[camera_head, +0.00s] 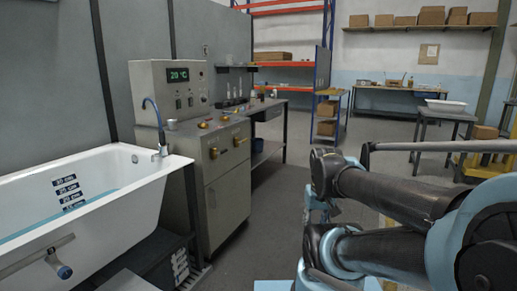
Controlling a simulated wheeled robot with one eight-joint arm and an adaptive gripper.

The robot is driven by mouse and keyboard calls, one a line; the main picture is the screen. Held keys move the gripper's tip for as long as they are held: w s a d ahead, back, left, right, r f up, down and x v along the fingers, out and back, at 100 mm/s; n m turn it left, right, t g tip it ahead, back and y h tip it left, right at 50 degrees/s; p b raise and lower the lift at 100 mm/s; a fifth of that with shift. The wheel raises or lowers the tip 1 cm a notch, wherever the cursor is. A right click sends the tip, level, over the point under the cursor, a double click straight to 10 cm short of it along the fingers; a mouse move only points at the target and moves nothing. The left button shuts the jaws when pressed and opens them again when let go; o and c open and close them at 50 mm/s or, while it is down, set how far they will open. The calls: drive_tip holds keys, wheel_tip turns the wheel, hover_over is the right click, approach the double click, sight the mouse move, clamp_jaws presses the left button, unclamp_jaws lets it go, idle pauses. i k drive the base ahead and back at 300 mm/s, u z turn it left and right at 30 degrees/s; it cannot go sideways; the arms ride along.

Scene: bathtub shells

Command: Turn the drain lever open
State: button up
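A white bathtub (120,178) stands at the left, with water inside and depth labels on its inner wall. A lever-like fitting with a blue, round end (63,271) sits low on the tub's near outer side, beside a pale bar. I cannot tell for sure that it is the drain lever, or how it is set. A grey control console (225,180) behind the tub has a green display and several brass-coloured handles or knobs. My arm's dark and light-blue links fill the right side, well apart from the tub. My gripper cannot be made out.
A faucet with a blue hose (160,135) rises at the tub's far right corner. A dark low shelf (150,257) stands beside the tub. A workbench (268,115) adjoins the console. A table with a white basin (446,105) stands at the back right. Grey floor is clear mid-room.

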sight(225, 150)
drive_tip(key=z, duration=0.15)
drive_tip(key=i, duration=1.15)
drive_tip(key=u, duration=0.75)
drive_tip(key=i, duration=0.8)
drive_tip(key=z, duration=0.05)
drive_tip(key=k, duration=1.25)
drive_tip(key=u, duration=0.3)
